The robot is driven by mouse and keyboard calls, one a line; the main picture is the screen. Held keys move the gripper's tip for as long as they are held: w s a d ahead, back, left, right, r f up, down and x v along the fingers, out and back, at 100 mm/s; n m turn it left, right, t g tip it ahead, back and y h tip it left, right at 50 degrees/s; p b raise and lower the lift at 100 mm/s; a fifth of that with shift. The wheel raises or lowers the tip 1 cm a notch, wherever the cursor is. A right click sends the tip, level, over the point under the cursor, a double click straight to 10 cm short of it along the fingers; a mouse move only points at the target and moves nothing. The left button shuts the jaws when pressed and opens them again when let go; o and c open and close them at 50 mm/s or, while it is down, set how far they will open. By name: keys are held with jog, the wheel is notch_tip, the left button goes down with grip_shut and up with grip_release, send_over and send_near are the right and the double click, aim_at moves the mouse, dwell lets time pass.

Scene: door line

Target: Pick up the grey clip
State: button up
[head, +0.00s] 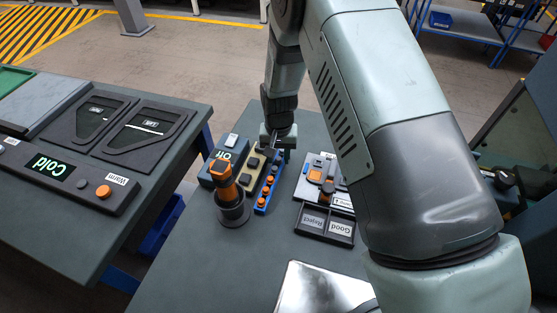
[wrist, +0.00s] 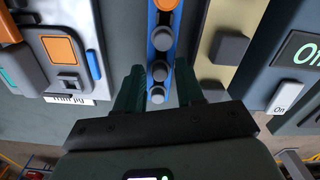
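A narrow blue rail (head: 261,209) stands on the dark bench and carries orange clips (head: 265,191) at its near end and small grey clips (head: 270,180) towards my gripper. The wrist view shows grey clips (wrist: 163,41) in a row on the rail, with an orange clip (wrist: 166,5) at the top edge. My gripper (wrist: 159,78) is open, one dark green finger on each side of the rail. Two grey clips (wrist: 159,70) lie between or close to the fingers. I cannot tell whether the fingers touch anything. In the head view my gripper (head: 273,143) is over the rail's far end.
A tan block with grey knobs (head: 248,177) and a box with a lit display (head: 219,171) stand left of the rail. An orange-and-black tool in a round holder (head: 232,207) stands in front. Right are a fixture board (head: 311,190) and Reject/Good trays (head: 325,225).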

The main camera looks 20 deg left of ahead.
aim_at(279, 158)
grip_shut()
dwell(0.3)
notch_tip(279, 158, up, 10)
jog(key=shift+c, duration=2.3)
grip_release()
grip_shut()
